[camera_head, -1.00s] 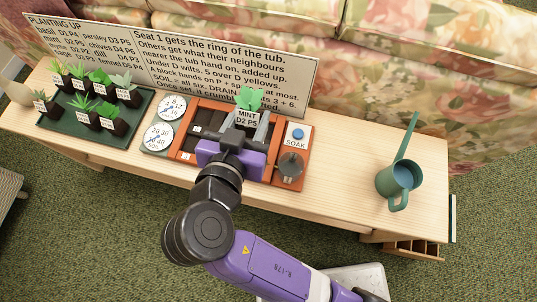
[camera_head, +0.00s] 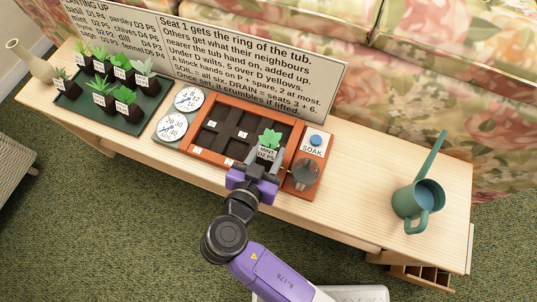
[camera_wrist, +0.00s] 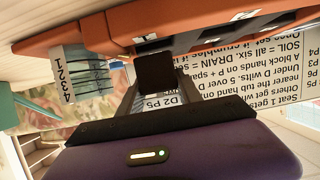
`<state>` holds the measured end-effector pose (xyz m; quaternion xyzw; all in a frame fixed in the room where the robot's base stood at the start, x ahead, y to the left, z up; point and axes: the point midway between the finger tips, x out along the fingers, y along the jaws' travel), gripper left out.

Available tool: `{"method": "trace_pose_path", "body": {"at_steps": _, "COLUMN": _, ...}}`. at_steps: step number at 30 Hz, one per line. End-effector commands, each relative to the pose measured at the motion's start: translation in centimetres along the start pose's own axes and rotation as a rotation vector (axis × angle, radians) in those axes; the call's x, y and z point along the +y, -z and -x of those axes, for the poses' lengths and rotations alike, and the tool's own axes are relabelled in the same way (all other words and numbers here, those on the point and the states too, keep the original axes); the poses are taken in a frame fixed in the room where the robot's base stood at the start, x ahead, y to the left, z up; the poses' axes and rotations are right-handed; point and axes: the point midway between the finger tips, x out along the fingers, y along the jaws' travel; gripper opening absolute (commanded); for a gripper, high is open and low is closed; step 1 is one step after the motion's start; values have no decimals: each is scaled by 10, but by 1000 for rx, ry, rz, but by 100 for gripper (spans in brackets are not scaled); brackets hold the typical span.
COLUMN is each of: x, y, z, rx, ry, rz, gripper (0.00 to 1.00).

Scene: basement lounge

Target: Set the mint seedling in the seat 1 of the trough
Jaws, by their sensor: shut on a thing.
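The mint seedling (camera_head: 269,139), a green plant on a dark block labelled MINT D2 P5, is in my gripper (camera_head: 262,163). The gripper is shut on its block, which shows dark between the fingers in the wrist view (camera_wrist: 155,70). The brown-orange trough (camera_head: 222,105) has dark seats in two rows with small white number tags. The mint is over the front right part of the trough. In the upside-down wrist view the block appears clear of the trough's rim (camera_wrist: 110,30). My gripper hides the front right seat, and its number cannot be read.
Left of the trough are two dials (camera_head: 172,127) and a green tray (camera_head: 128,126) of labelled seedlings. Right are the blue SOAK button (camera_head: 316,140) and a grey round part (camera_head: 305,174). A watering can (camera_head: 418,200) stands far right. The sign (camera_head: 240,62) stands behind.

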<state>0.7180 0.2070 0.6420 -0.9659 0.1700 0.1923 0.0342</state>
Motion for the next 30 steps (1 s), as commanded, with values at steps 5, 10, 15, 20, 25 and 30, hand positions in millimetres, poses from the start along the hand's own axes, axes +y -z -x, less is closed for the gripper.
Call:
{"method": "trace_pose_path", "body": {"at_steps": 5, "x": 0, "y": -22, "z": -9, "rx": 0, "ry": 1, "rz": 1, "gripper": 0}}
{"method": "trace_pose_path", "body": {"at_steps": 10, "x": 0, "y": -22, "z": -9, "rx": 1, "ry": 1, "rz": 0, "gripper": 0}}
{"method": "trace_pose_path", "body": {"at_steps": 15, "x": 0, "y": -25, "z": -10, "rx": 0, "ry": 0, "rz": 0, "gripper": 0}}
{"method": "trace_pose_path", "body": {"at_steps": 20, "x": 0, "y": -25, "z": -10, "rx": 0, "ry": 1, "rz": 0, "gripper": 63}}
{"method": "trace_pose_path", "body": {"at_steps": 25, "x": 0, "y": -24, "z": -10, "rx": 0, "ry": 0, "rz": 0, "gripper": 63}}
{"method": "trace_pose_path", "body": {"at_steps": 30, "x": 0, "y": -23, "z": -10, "rx": 0, "ry": 0, "rz": 1, "gripper": 63}}
